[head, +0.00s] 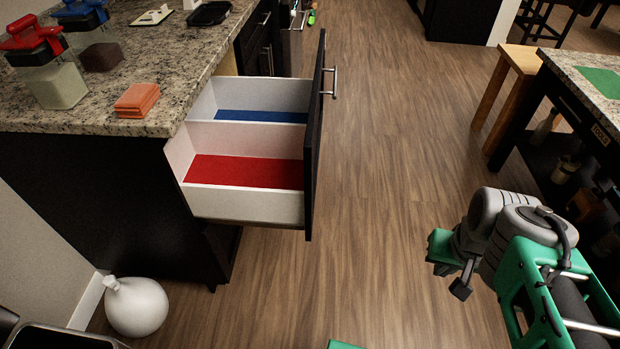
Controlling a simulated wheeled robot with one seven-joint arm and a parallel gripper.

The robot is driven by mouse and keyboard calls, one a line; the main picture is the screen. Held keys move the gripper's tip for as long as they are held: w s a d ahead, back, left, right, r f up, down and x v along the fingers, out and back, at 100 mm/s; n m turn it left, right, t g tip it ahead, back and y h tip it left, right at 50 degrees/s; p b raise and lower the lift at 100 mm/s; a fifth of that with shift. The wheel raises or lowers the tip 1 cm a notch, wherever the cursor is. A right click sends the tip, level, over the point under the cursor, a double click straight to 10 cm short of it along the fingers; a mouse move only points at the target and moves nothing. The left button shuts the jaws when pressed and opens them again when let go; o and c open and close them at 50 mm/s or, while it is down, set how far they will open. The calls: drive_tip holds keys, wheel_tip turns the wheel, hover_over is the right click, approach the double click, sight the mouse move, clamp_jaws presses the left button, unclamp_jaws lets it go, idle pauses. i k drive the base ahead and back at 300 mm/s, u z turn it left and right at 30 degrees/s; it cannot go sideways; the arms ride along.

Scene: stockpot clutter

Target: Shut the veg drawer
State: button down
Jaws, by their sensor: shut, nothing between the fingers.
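The drawer (245,207) stands pulled well out from the dark counter cabinet. It has white walls, a divider, a red-floored front section and a blue-floored back section. Both sections look empty. Its dark front panel (315,150) faces right and carries a metal bar handle (331,82). No label shows on it. My gripper (458,280) is at the lower right, over the floor, shut and empty. It is apart from the drawer, to the right of and nearer than the front panel. The fingertips are small and partly hard to make out.
The granite counter (185,50) holds an orange stack (137,100) and red- and blue-topped dispensers. A white round bag (136,306) sits on the floor at lower left. A table (580,75) and wooden stool (505,90) stand right. The floor between is clear.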

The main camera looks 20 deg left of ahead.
sight(246, 152)
drive_tip(key=k, duration=0.15)
drive_tip(key=u, duration=1.5)
drive_tip(key=i, duration=1)
drive_tip(key=u, duration=0.05)
